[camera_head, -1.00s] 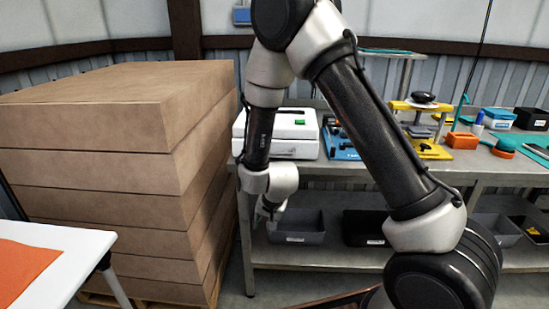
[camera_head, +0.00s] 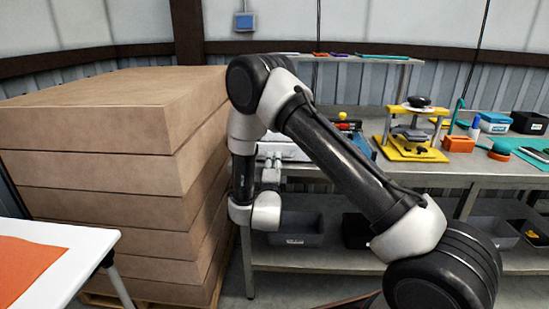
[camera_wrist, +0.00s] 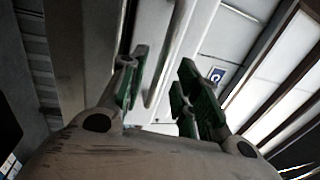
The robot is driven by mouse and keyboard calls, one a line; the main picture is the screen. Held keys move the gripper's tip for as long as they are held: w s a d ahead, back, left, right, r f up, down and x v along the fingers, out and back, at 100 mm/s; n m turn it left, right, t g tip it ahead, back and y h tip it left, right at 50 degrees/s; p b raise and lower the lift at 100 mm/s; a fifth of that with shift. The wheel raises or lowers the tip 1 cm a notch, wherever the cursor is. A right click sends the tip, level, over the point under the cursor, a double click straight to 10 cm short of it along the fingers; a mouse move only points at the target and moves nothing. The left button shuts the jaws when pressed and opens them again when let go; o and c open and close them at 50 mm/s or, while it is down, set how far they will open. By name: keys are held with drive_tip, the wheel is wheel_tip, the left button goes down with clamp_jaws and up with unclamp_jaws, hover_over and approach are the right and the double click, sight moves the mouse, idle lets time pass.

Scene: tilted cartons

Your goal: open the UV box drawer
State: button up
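The UV box, a white case (camera_head: 291,150), stands at the left end of the workbench in the head view. My arm covers much of it, and I cannot make out its drawer front there. My gripper (camera_head: 271,162) is at the bench's front edge, close before the box, pointing up and away from me. In the wrist view my gripper (camera_wrist: 164,70) has its green-padded fingers apart, with nothing clearly held between them. A pale bar (camera_wrist: 178,50) runs beyond the fingers; I cannot tell whether it is the drawer's handle or whether they touch it.
A tall stack of brown cartons (camera_head: 110,150) stands close left of my arm. A yellow press (camera_head: 411,135) and an orange bin (camera_head: 458,144) are on the workbench (camera_head: 440,175). Grey bins (camera_head: 300,229) sit on its lower shelf. A white table (camera_head: 85,250) is at the front left.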

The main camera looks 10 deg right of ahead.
sight(274, 156)
drive_tip(key=shift+x, duration=1.75)
clamp_jaws()
